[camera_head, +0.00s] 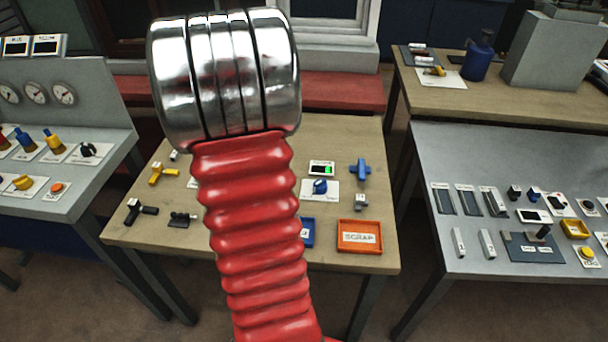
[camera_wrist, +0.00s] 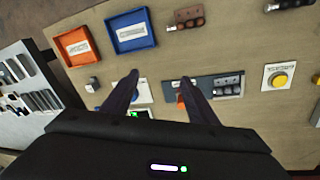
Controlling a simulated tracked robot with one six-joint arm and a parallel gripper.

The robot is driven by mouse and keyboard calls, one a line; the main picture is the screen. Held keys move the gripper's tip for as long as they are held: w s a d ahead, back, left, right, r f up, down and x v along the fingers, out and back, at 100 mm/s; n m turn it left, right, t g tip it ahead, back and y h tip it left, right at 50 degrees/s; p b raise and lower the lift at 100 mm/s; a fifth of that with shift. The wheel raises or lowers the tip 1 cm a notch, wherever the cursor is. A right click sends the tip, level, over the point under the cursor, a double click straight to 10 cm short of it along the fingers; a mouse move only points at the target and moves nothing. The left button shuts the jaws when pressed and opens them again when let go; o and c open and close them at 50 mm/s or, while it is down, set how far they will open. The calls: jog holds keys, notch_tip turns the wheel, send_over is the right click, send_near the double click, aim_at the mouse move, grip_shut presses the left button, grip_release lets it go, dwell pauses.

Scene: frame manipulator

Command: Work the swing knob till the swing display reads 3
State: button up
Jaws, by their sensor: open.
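No readable label marks the swing knob or swing display, so I cannot tell which they are. In the head view a blue knob (camera_head: 320,187) sits on a white card on the wooden table, with a small display (camera_head: 322,168) showing green behind it; its digits are too small to read. In the wrist view a display with green (camera_wrist: 140,113) shows just above my gripper's body. My gripper (camera_wrist: 159,76) is open and empty, its dark fingers spread above the table. The left finger partly covers a white card (camera_wrist: 145,92). A dark plate with an orange part (camera_wrist: 182,99) lies beside the right finger.
An orange tray (camera_head: 342,248) marked SCRAP and a blue tray (camera_head: 309,222) lie on the wooden table. Grey control benches (camera_head: 60,95) stand left and right (camera_head: 440,145). A yellow button (camera_wrist: 279,78) sits at right in the wrist view. My red arm hides the table's middle.

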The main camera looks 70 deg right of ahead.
aim_at(319, 181)
jog(key=s+d+m+g, duration=0.2)
jog(key=s+d+m, duration=0.4)
jog(key=d+m, duration=0.5)
jog(key=m, duration=0.5)
jog(key=shift+s+d+r, duration=0.2)
jog(key=shift+d+r, duration=0.05)
jog(key=shift+d, duration=0.1)
jog(key=x, duration=1.4)
jog(key=shift+s+a+r, duration=0.1)
jog(key=shift+s+a, duration=0.05)
jog(key=shift+a, duration=0.1)
jog(key=shift+c, duration=0.7)
jog(key=c, duration=0.9)
